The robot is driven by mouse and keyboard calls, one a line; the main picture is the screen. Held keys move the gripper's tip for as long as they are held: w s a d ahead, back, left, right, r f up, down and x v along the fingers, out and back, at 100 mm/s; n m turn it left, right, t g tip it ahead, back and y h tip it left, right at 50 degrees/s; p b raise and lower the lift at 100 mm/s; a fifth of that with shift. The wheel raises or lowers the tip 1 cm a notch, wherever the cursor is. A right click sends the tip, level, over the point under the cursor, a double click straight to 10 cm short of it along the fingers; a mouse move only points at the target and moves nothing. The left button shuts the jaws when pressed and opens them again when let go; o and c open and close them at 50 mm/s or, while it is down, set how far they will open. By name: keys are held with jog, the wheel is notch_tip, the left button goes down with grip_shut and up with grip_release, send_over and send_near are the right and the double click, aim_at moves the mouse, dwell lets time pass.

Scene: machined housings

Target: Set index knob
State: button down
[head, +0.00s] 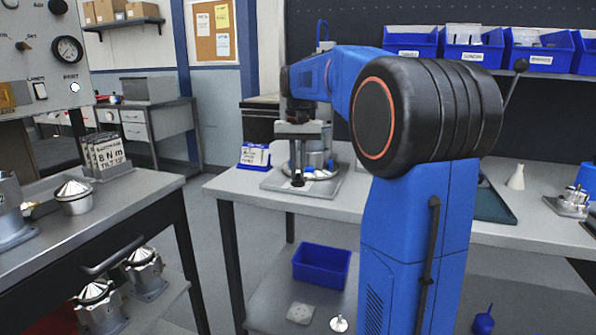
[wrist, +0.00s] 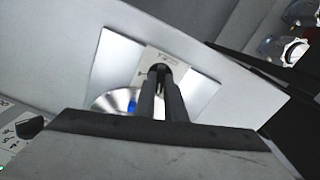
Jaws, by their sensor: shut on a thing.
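My gripper (head: 297,170) points down over a fixture on the grey bench. In the wrist view my gripper (wrist: 160,75) has its dark fingers close together, shut on a small dark thing that looks like the index knob. The fingers hide most of the knob, so its setting cannot be read. The knob sits at a pale label plate (wrist: 148,57) with small marks. The fixture's base plate (head: 325,188) lies flat on the bench. A round silver housing (wrist: 108,101) with a blue spot stands beside the fingers, and it also shows behind the gripper in the head view (head: 318,160).
A card holder (head: 255,156) stands left of the fixture. A blue bin (head: 321,266) is on the lower shelf. Blue labelled bins (head: 475,48) line the back shelf. A white cone (head: 516,178) stands on the right of the bench. The left bench (head: 130,190) carries housings.

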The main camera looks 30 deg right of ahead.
aim_at(298, 175)
jog(key=shift+n, duration=0.6)
jog(key=c, duration=1.8)
grip_release()
jog(key=shift+r, duration=0.1)
notch_tip(298, 175, up, 17)
jog(key=shift+r, duration=0.1)
